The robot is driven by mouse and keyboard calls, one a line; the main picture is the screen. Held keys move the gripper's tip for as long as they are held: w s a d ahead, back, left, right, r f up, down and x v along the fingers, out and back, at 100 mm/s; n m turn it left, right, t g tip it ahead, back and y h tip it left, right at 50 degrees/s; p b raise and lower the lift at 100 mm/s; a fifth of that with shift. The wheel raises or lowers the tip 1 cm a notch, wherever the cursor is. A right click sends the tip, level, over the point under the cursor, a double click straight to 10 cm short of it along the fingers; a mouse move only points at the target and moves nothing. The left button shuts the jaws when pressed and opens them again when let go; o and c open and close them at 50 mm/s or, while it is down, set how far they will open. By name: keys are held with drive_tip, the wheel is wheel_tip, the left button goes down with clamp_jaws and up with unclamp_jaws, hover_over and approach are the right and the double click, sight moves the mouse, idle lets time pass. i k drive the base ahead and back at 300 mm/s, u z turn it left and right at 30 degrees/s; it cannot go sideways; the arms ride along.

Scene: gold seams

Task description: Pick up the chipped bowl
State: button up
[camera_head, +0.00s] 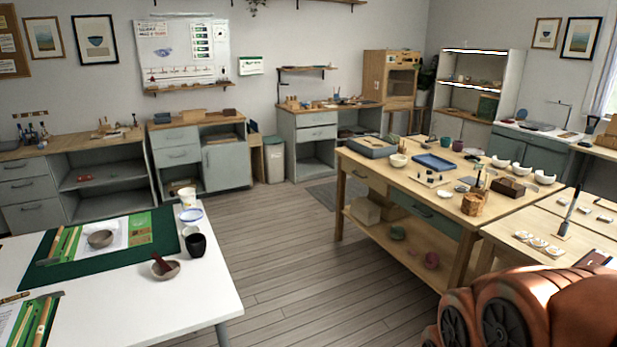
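I cannot tell for certain which bowl is the chipped one. A small grey-brown bowl (100,239) sits on a white sheet on the green mat (62,271) on the white table at the left. A second grey-brown bowl (165,270) near that table's right edge has a dark red tool in it. On the wooden table at the right stand a cream bowl (398,160) and several white bowls (521,168) in a row, whose rims look uneven. Chips are too small to make out. My gripper is not in view; an orange-brown part of my arm fills the bottom right corner.
The wooden table (375,180) carries a blue tray (434,163) and small tools. Bare wooden floor (275,250) lies between the tables. Cabinets line the back wall.

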sight(398, 161)
drive_tip(key=u, duration=0.15)
drive_tip(key=i, duration=1.8)
drive_tip(key=z, duration=0.15)
drive_tip(key=i, duration=1.9)
drive_tip(key=z, duration=0.65)
drive_tip(key=i, duration=1.15)
drive_tip(key=z, duration=0.2)
